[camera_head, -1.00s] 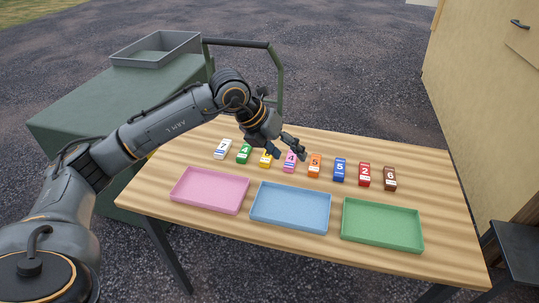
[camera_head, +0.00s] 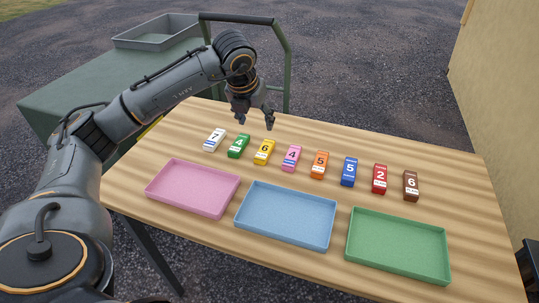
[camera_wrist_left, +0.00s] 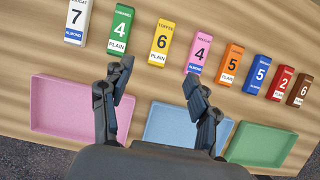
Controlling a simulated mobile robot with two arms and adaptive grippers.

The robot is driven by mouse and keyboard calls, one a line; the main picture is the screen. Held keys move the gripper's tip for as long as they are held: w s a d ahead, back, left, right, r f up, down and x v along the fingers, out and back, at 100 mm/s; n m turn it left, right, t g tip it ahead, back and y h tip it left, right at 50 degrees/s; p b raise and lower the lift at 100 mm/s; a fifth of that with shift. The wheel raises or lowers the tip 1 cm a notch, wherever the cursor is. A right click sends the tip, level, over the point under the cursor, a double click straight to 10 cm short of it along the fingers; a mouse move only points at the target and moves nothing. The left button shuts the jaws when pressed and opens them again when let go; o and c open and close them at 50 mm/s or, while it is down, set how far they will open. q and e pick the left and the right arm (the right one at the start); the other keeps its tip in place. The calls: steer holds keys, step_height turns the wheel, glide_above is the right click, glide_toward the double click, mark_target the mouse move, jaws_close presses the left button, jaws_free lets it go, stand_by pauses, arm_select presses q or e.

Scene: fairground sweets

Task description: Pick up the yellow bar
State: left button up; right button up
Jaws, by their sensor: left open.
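The yellow bar (camera_head: 264,151), marked 6, lies in a row of coloured bars on the wooden table. In the left wrist view the yellow bar (camera_wrist_left: 161,42) shows ahead of the gap between the fingers, with a "PLAIN" label. My left gripper (camera_head: 255,122) is open and empty, above the table behind the yellow bar in the head view. It also shows in the left wrist view (camera_wrist_left: 153,85), its two fingers well apart. Nothing hides the yellow bar in either view. My right gripper is in neither view.
The green bar (camera_head: 238,146) and pink bar (camera_head: 290,158) flank the yellow one with small gaps. White, orange, blue, red and brown bars continue the row. Pink (camera_head: 158,204), blue (camera_head: 245,225) and green (camera_head: 352,247) trays stand along the front. The table behind the row is clear.

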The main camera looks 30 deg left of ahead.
arm_select(q)
steer(key=f, duration=0.1)
steer(key=p, duration=0.1)
glide_above(264, 150)
steer(key=s, duration=0.2)
steer(key=f, duration=0.7)
steer(key=shift+w+f, duration=0.2)
steer(key=shift+w, duration=0.05)
steer(key=shift+f, duration=0.3)
steer(key=p+x, duration=0.1)
steer(key=x, duration=0.2)
steer(key=shift+d+f, duration=0.2)
steer(key=shift+f, duration=0.15)
steer(key=shift+w+f, duration=0.25)
steer(key=shift+f, duration=0.15)
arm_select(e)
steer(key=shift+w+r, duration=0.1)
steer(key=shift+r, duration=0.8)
arm_select(q)
steer(key=shift+f, duration=0.2)
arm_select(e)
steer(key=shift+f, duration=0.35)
arm_select(q)
steer(key=shift+c, duration=0.5)
steer(key=shift+s, duration=0.1)
jaws_close()
